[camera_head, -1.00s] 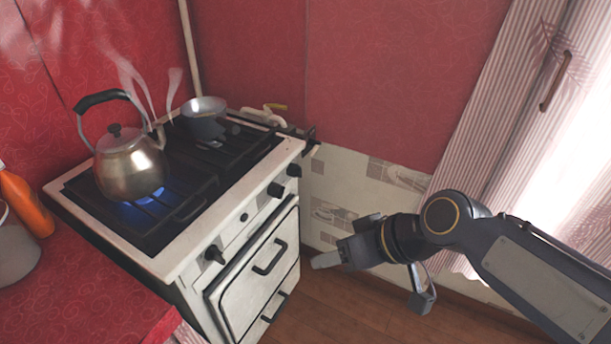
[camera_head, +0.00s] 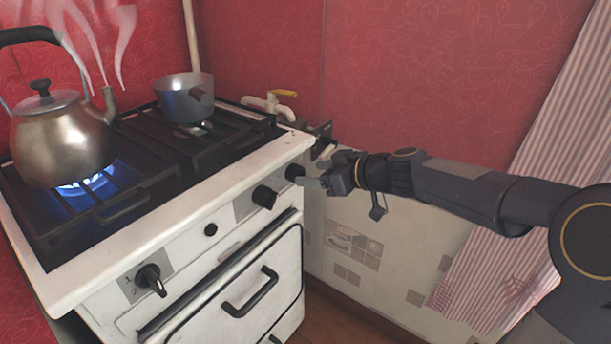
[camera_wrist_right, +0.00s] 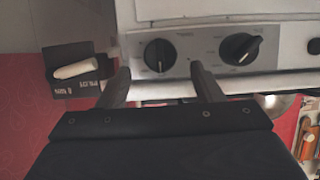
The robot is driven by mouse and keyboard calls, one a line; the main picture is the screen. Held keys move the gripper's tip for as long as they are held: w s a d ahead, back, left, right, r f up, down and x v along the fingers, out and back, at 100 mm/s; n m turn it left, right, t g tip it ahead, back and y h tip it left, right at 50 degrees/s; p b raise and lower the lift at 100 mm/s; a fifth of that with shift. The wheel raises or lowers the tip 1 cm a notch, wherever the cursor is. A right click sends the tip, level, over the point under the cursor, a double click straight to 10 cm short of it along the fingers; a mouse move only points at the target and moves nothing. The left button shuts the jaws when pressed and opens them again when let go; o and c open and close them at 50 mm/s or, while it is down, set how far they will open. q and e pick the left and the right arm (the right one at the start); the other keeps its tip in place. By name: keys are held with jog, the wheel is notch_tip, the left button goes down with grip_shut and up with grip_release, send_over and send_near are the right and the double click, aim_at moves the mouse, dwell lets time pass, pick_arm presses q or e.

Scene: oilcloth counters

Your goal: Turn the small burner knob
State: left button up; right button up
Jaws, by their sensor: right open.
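Black burner knobs sit on the stove's white front panel. The far-right knob (camera_head: 295,172) is closest to my right gripper (camera_head: 325,171), whose fingers are just right of it in the head view. In the right wrist view, this knob (camera_wrist_right: 160,55) appears ahead of and between the two open fingers (camera_wrist_right: 161,84), with no contact that I can make out. A second knob (camera_head: 264,196) is beside it and shows in the wrist view (camera_wrist_right: 240,48). Another knob (camera_head: 150,278) is at the left end. Labels are too small to tell which is the small burner's. My left gripper is out of view.
A steaming kettle (camera_head: 62,140) stands over a lit blue flame (camera_head: 85,183). A grey saucepan (camera_head: 184,99) sits on a back burner. The oven door handle (camera_head: 250,292) juts out below the knobs. A tiled wall (camera_head: 350,245) is close on the right.

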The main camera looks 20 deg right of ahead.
aim_at(304, 170)
jog(key=x, duration=0.4)
jog(key=c, duration=1)
